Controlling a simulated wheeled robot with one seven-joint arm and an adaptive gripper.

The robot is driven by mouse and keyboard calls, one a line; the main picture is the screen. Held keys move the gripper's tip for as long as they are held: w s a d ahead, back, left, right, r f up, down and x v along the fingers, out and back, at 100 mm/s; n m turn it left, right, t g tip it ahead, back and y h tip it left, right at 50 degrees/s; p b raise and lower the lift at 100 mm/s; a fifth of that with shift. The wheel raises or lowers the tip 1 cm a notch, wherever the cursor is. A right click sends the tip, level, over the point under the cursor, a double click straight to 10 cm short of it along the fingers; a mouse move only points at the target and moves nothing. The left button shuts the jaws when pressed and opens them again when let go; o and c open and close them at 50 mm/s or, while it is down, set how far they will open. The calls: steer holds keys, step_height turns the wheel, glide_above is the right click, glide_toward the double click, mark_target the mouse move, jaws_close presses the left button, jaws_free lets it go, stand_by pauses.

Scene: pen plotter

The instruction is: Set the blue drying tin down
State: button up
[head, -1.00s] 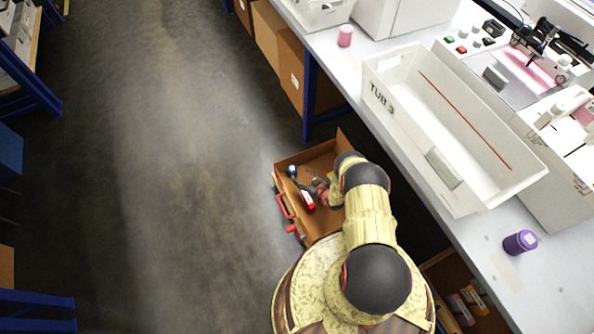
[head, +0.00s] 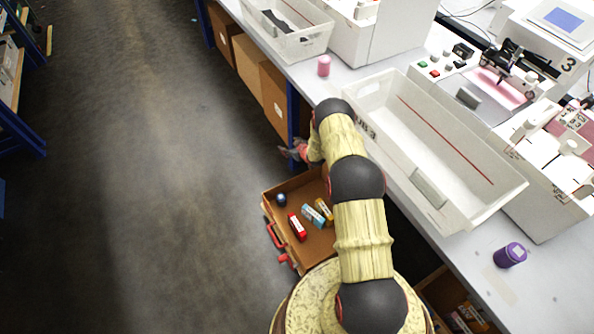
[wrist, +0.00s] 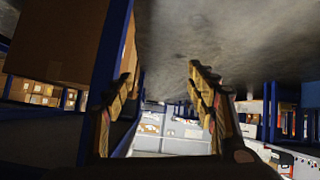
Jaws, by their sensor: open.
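A light blue, label-banded piece (head: 313,216) lies in the open brown case (head: 268,229) below the bench edge. A small dark blue round piece (head: 282,199) sits near the case's left corner. I cannot tell for sure which of the two is the blue drying tin. My gripper (head: 292,151) is beyond the case's far edge, apart from both. In the wrist view its two fingers (wrist: 158,75) stand wide apart with nothing between them. My arm hides the right part of the case.
A red piece (head: 297,227) and a yellow one (head: 324,210) also lie in the case. A large white tub (head: 440,150), a pink cup (head: 324,66) and a purple cup (head: 510,255) stand on the bench. The floor left of the case is clear.

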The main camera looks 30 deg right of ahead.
steer(key=a+r+m+g+h, duration=0.1)
steer(key=a+r, duration=0.1)
steer(key=r, duration=1.6)
steer(key=a+r+g+h, duration=0.1)
steer(key=a+r, duration=0.2)
steer(key=r, duration=1.5)
steer(key=s+a+r+m, duration=0.1)
steer(key=s+a+r, duration=0.2)
steer(key=s+r, duration=0.45)
steer(key=s+a+r, duration=0.4)
steer(key=s+r, duration=0.2)
steer(key=r, duration=0.3)
steer(key=s+a+r+g, duration=0.1)
steer(key=s+a, duration=0.3)
steer(key=s, duration=0.8)
steer(key=s+a+r+g+y, duration=0.1)
steer(key=s+a+r, duration=0.2)
steer(key=s, duration=0.9)
steer(key=s+a+r+g+y, duration=0.1)
steer(key=s+a, duration=0.5)
steer(key=s, duration=0.6)
steer(key=shift+r, duration=0.85)
